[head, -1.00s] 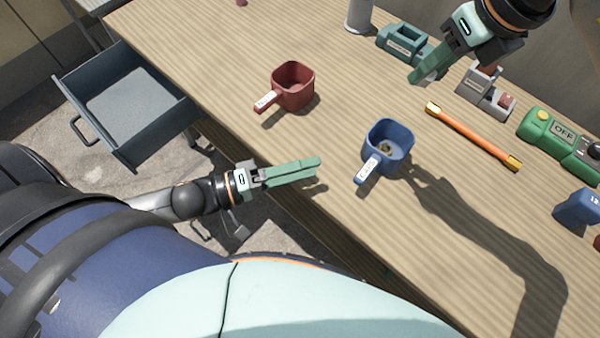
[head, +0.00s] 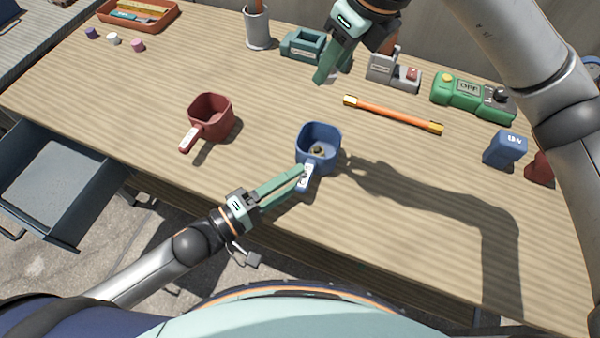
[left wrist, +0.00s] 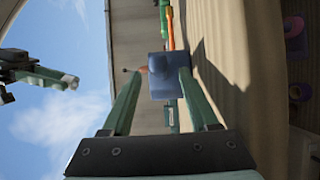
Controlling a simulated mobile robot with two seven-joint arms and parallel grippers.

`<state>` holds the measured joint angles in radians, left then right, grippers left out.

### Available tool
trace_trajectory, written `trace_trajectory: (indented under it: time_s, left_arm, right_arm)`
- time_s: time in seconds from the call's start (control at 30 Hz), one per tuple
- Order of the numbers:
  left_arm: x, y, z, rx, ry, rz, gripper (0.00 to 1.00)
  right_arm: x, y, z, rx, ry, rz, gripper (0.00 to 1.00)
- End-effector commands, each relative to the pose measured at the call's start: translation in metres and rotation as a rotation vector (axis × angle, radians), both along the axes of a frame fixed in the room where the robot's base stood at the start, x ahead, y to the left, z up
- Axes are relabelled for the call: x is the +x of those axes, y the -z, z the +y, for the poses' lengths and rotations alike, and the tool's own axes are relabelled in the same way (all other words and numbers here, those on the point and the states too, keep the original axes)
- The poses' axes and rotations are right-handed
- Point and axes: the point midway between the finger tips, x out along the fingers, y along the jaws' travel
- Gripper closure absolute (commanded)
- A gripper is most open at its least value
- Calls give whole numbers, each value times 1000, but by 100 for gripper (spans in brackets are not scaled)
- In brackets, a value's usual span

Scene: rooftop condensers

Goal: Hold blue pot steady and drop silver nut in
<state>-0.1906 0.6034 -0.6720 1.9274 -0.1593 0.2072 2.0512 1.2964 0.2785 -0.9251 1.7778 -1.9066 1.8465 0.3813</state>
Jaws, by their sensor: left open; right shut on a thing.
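The blue pot (head: 326,135) stands on the bench with its labelled handle pointing toward me. A small brass-coloured thing (head: 318,150) lies inside it. My left gripper (head: 298,174) is open, its fingertips at the handle; I cannot tell if they touch it. The left wrist view shows the blue pot (left wrist: 170,82) ahead, between the open fingers. My right gripper (head: 322,78) is shut, above the bench beyond the pot. In the left wrist view a small silvery thing (left wrist: 71,82) shows at its tips, seemingly the silver nut; in the head view it is hidden.
A red pot (head: 211,108) stands left of the blue pot. An orange rod (head: 393,114), a green control box (head: 465,93) and a blue block (head: 505,149) lie to the right. A grey cup (head: 257,32) and orange tray (head: 150,20) are at the back. An open drawer (head: 65,190) juts out left.

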Motion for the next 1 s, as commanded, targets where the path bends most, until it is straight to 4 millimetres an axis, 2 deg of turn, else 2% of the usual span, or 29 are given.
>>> trace_trajectory:
  time_s: [0.2,0.53,1.0]
  left_arm:
    - [13,0,-15,1,0,1,40]
    - [14,0,-17,1,1,1,40]
    - [14,0,-17,2,0,1,93]
  right_arm:
    - [0,0,0,1,0,-1,100]
    - [0,0,0,1,0,-1,100]
    - [0,0,0,1,0,-1,100]
